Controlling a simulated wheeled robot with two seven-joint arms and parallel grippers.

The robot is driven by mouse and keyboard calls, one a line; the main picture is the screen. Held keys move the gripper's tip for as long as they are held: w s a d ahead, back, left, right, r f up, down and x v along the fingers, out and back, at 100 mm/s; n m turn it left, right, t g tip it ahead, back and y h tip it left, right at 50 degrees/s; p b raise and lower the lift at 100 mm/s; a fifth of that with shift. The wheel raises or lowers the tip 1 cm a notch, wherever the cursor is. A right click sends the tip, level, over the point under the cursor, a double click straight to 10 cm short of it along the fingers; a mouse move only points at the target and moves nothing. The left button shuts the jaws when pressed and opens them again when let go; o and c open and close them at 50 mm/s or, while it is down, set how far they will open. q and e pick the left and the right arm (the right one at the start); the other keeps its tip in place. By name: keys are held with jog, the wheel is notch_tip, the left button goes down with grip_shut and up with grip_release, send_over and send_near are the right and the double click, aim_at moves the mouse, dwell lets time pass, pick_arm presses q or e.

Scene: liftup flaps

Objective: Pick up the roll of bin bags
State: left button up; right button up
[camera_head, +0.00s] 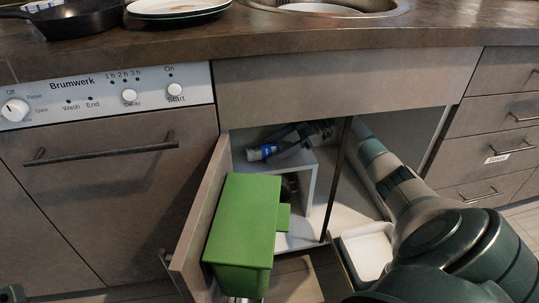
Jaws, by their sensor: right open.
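A small blue and white cylindrical object (262,152), which looks like the roll of bin bags, lies on the white shelf in the open cabinet under the sink. Its label is too small to read. My right arm reaches in from the lower right, past a dark upright edge of the cabinet. My right gripper (291,140) is open, close to the right end of the roll. Shadow hides the fingertips, and I cannot tell if they touch it.
A green bin (240,235) hangs by the open left cabinet door (198,225), in front of the shelf unit (310,185). A white tray (367,252) is low beside my right arm. The countertop (270,38) overhangs the opening. A dishwasher (105,180) stands at left, drawers (495,120) at right.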

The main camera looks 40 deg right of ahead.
jog(key=shift+w+a+f, duration=0.2)
jog(key=shift+a+f, duration=0.1)
jog(key=shift+a, duration=0.15)
jog(key=c, duration=1.3)
jog(key=shift+o, duration=0.2)
jog(key=shift+r, duration=0.25)
